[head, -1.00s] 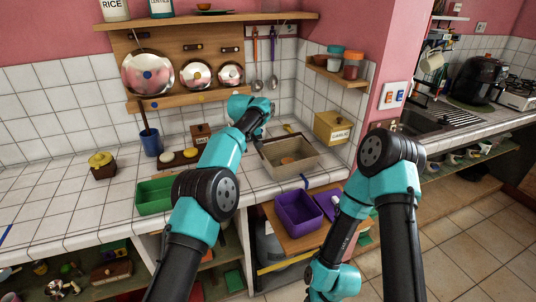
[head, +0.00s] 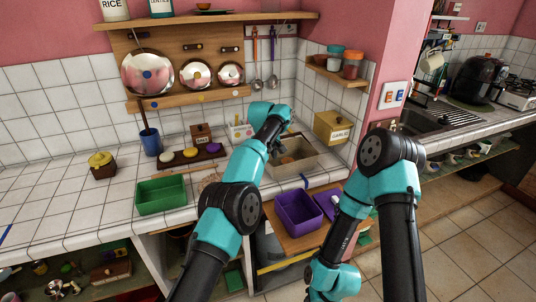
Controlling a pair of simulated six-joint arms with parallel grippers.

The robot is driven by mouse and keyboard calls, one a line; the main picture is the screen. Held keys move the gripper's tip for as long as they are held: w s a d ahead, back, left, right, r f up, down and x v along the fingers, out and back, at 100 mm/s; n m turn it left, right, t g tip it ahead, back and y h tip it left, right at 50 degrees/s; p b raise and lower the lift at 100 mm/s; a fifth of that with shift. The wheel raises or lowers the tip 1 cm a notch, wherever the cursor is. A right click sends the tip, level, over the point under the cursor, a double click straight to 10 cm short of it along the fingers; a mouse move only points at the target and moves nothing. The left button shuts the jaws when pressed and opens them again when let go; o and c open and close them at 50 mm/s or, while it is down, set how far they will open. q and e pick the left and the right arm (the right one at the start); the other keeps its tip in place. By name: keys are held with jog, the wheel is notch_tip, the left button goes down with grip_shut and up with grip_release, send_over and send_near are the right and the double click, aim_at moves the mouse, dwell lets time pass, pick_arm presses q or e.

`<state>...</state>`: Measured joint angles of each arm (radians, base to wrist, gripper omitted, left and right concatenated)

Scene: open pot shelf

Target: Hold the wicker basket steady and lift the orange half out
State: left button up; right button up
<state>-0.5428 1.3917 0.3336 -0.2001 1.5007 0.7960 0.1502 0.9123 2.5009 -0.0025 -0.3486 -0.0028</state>
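The tan, box-shaped basket (head: 305,165) stands on the white tiled counter, right of centre; its weave is too small to make out. A small orange-brown round thing, probably the orange half (head: 287,159), shows low inside it. My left gripper (head: 279,138) is at the basket's left back part, partly hidden by its own wrist and forearm. I cannot tell whether its fingers are open or touch anything. My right arm bends down at the bottom right, in front of the counter. Its gripper is below the picture edge.
A green tray (head: 163,208) stands left of my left arm. A purple bin (head: 298,223) is below the basket, in front of the counter. A yellow garlic box (head: 333,127) stands close behind the basket to the right. A blue pot (head: 151,142) stands further left.

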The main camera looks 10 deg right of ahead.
aim_at(270, 169)
pick_arm(q)
jog(key=shift+w+d+f, duration=0.1)
jog(key=shift+d+f, duration=0.1)
jog(key=shift+f, duration=1.4)
jog(key=shift+d+f, duration=0.2)
jog(key=shift+f, duration=1.35)
jog(key=shift+c, duration=0.4)
grip_shut()
